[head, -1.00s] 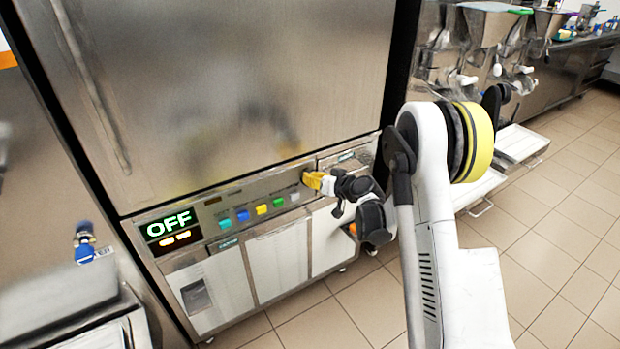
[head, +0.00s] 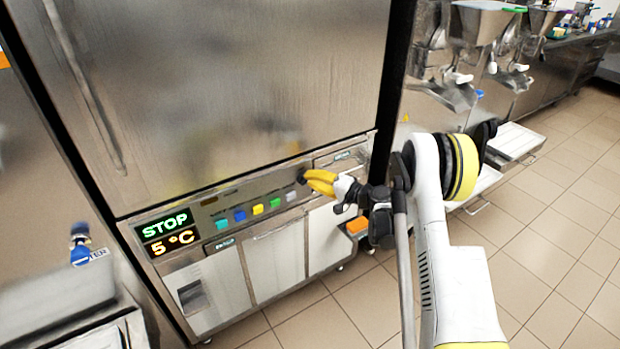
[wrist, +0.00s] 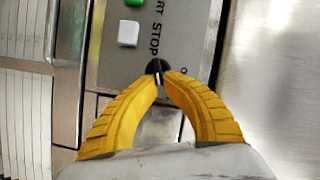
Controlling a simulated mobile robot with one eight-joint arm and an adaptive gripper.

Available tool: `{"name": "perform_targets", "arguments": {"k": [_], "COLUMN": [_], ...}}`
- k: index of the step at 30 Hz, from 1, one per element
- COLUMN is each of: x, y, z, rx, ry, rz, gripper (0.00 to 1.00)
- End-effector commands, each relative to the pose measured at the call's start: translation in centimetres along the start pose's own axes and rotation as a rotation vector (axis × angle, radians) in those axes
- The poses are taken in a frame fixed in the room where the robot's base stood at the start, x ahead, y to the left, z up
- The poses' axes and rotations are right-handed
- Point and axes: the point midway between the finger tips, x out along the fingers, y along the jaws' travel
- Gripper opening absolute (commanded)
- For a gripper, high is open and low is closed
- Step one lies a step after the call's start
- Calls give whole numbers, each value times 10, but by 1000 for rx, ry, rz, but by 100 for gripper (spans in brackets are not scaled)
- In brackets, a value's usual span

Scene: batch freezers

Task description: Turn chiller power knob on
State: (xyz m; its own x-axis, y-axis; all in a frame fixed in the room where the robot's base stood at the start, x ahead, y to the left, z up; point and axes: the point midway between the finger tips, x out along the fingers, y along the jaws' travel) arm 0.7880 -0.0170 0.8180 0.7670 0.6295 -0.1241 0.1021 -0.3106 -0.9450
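The chiller's power knob (head: 302,179) is small and black, at the right end of the control panel (head: 262,190). It also shows in the wrist view (wrist: 157,66), with a pale line on it. My gripper (head: 309,180) has yellow fingers whose tips meet at the knob. In the wrist view my gripper (wrist: 165,76) looks shut on the knob, which sits between the tips and partly behind them. The chiller display (head: 168,233) reads STOP in green and 5 °C in orange.
Several coloured buttons (head: 241,215) line the panel left of the knob. The chiller's large steel door (head: 230,90) rises above it, and white lower panels (head: 276,255) are below. Other machines (head: 480,40) stand at the back right. Tiled floor (head: 545,235) is open on the right.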

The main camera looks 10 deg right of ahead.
Motion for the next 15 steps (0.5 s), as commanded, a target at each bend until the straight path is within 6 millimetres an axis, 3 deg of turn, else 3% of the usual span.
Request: {"name": "perform_targets", "arguments": {"k": [15], "x": [2], "y": [4], "z": [2], "rx": [283], "ry": [-3], "rz": [-120], "gripper": [0]}}
